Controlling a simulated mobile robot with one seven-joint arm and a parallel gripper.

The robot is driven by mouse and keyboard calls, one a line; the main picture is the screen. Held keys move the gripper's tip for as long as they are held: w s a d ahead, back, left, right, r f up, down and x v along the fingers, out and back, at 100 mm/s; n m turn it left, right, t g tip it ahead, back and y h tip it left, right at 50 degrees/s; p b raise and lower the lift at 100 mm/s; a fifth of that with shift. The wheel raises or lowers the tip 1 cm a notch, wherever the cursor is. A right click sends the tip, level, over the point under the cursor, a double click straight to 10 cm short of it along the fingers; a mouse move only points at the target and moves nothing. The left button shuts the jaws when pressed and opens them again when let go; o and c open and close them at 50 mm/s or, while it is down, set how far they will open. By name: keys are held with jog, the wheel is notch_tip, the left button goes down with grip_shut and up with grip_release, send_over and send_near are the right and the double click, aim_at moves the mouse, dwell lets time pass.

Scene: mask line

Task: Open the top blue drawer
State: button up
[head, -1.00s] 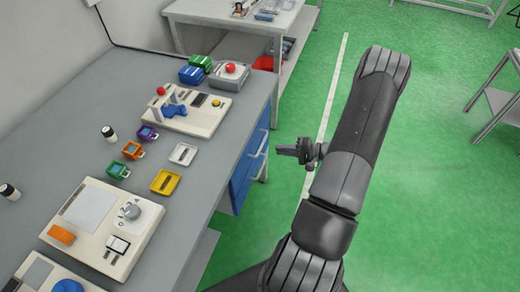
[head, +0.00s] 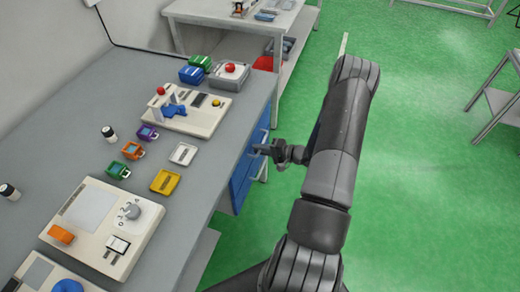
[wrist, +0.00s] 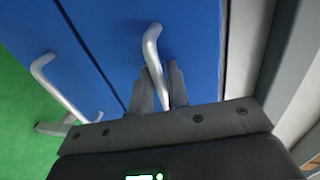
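The top blue drawer (wrist: 195,50) is closed, in the side of the workbench. It also shows under the bench top in the head view (head: 258,135). Its grey bar handle (wrist: 152,40) runs between my fingers in the wrist view. My gripper (wrist: 160,85) is at this handle, with one finger on each side and close against the bar. In the head view my gripper (head: 258,149) reaches left to the drawer front and partly hides the handle.
A lower blue drawer (wrist: 75,65) with its own handle (wrist: 50,80) is beside it in the wrist view. The bench top (head: 215,160) carries trays, small coloured boxes and devices. Green floor (head: 430,200) is open at right.

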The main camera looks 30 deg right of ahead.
jog(key=shift+c, duration=0.5)
grip_shut()
jog(key=f+v, duration=0.3)
jog(key=v, duration=1.2)
jog(key=s+d+f+v, duration=0.1)
jog(key=f+v, duration=0.2)
jog(key=v, duration=1.3)
jog(key=shift+s+f, duration=0.2)
jog(key=shift+f, duration=0.15)
jog(key=shift+d, duration=0.15)
jog(key=shift+o, duration=0.5)
grip_release()
jog(key=v, duration=1)
jog(key=shift+s+d, duration=0.3)
